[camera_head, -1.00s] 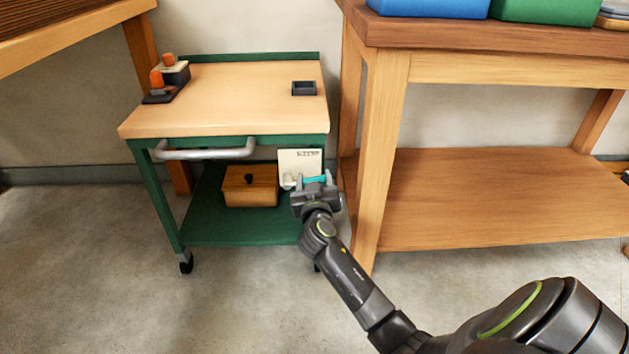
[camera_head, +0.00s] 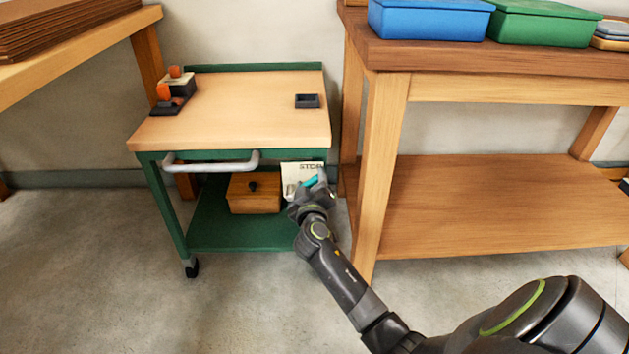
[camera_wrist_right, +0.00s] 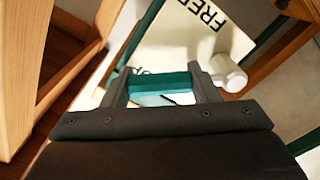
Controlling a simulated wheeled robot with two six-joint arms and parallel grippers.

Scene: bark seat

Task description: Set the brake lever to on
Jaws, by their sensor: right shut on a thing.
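The brake lever has a teal grip (camera_head: 311,181), seen tilted in the head view, in front of a white plate (camera_head: 290,170) on the green cart's right front. The plate reads "STOP" along its top in the head view. In the wrist view the plate (camera_wrist_right: 178,38) shows part of a word, "FRE". A round white hub (camera_wrist_right: 229,74) is beside the fingers there. My right gripper (camera_head: 313,186) is shut on the teal grip (camera_wrist_right: 160,84), which lies between its two fingers in the wrist view. The gripper hides much of the lever. My left gripper is not in view.
The green cart has a wooden top (camera_head: 235,110), a grey handle (camera_head: 212,163) and a wooden box (camera_head: 254,198) on its lower shelf. A wooden workbench leg (camera_head: 383,170) stands close right of my gripper. Open floor (camera_head: 100,270) lies at the front left.

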